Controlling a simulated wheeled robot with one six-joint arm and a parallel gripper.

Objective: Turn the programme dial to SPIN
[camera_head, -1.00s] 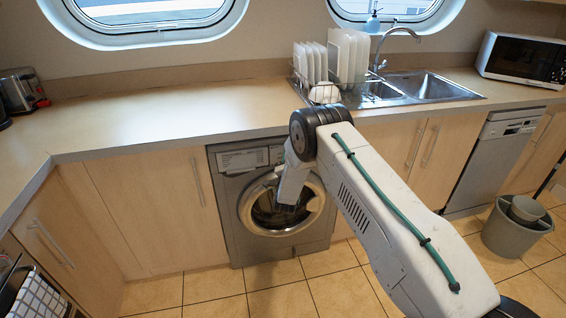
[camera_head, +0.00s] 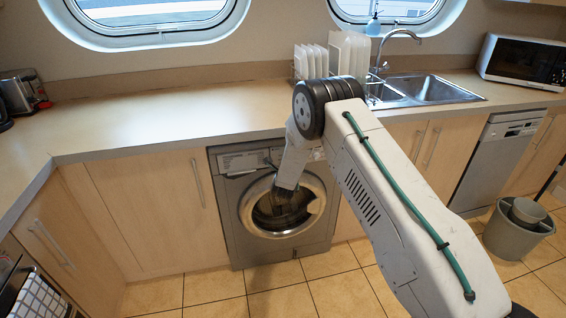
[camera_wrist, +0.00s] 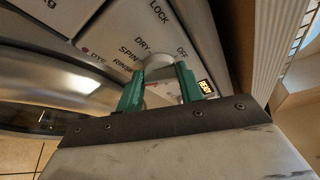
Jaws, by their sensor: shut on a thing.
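The programme dial (camera_wrist: 159,67) is a pale round knob on the washing machine's light panel in the wrist view. My gripper (camera_wrist: 158,75) has its two green fingers on either side of the dial and is shut on it. The labels DRY, SPIN and RINSE (camera_wrist: 125,62) stand at the dial's upper left, and OFF at its upper right. I cannot tell which label the dial points to. In the head view the grey washing machine (camera_head: 235,223) stands under the counter, and my arm hides the dial.
The washer's round door (camera_head: 318,190) is below the panel. The counter (camera_head: 150,120) overhangs above. A grey bucket (camera_head: 513,238) stands on the floor at the right.

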